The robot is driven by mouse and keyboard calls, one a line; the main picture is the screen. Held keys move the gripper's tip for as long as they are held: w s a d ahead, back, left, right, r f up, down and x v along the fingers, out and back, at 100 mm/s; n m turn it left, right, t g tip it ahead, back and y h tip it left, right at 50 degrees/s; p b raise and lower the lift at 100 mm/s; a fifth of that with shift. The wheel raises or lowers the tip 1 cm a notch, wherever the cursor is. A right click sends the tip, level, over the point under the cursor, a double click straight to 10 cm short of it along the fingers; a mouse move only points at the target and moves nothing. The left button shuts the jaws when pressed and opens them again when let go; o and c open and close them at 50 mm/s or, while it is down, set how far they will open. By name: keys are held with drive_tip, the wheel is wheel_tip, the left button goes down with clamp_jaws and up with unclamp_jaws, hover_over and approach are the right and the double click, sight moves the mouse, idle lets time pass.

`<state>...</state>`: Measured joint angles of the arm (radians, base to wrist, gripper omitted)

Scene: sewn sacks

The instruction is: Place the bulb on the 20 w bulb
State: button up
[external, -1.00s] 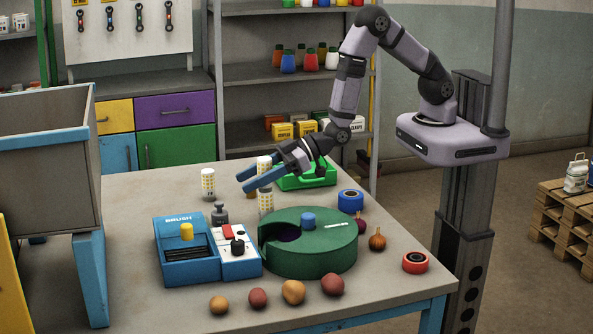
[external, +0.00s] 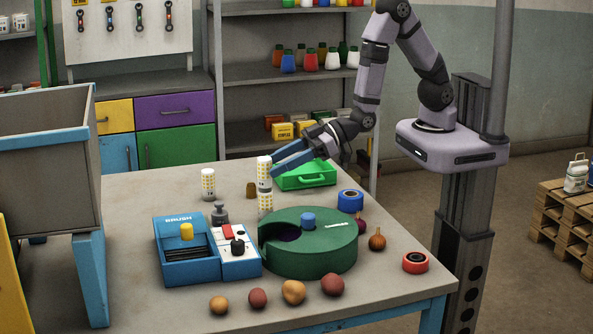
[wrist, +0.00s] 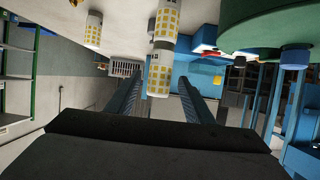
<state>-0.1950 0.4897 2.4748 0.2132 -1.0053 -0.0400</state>
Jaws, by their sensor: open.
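A white bulb box with yellow squares (external: 264,172) stands upright on top of a similar box (external: 265,201), and the two look roughly in line. In the wrist view, the upper box (wrist: 160,75) shows between and beyond my finger ends, with the lower box (wrist: 166,20) above it in the picture. My gripper (external: 280,161) is open and empty, just right of the upper box. A third similar box (external: 208,184) stands alone to the left; it also shows in the wrist view (wrist: 93,30). The wattage print is too small to read.
A green round container (external: 315,260) and a blue case (external: 185,264) stand in front of the stack. A green tray (external: 306,180) lies behind it, a blue tape roll (external: 350,201) to the right. A small brown object (external: 251,190) is near the stack. Several round vegetables line the front.

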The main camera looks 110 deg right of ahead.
drive_tip(key=p+v, duration=0.2)
drive_tip(key=p, duration=0.1)
drive_tip(key=shift+r, duration=0.2)
drive_tip(key=p+v, duration=0.2)
drive_tip(key=p, duration=0.4)
drive_tip(key=shift+s+f, duration=0.1)
drive_tip(key=shift+s, duration=0.05)
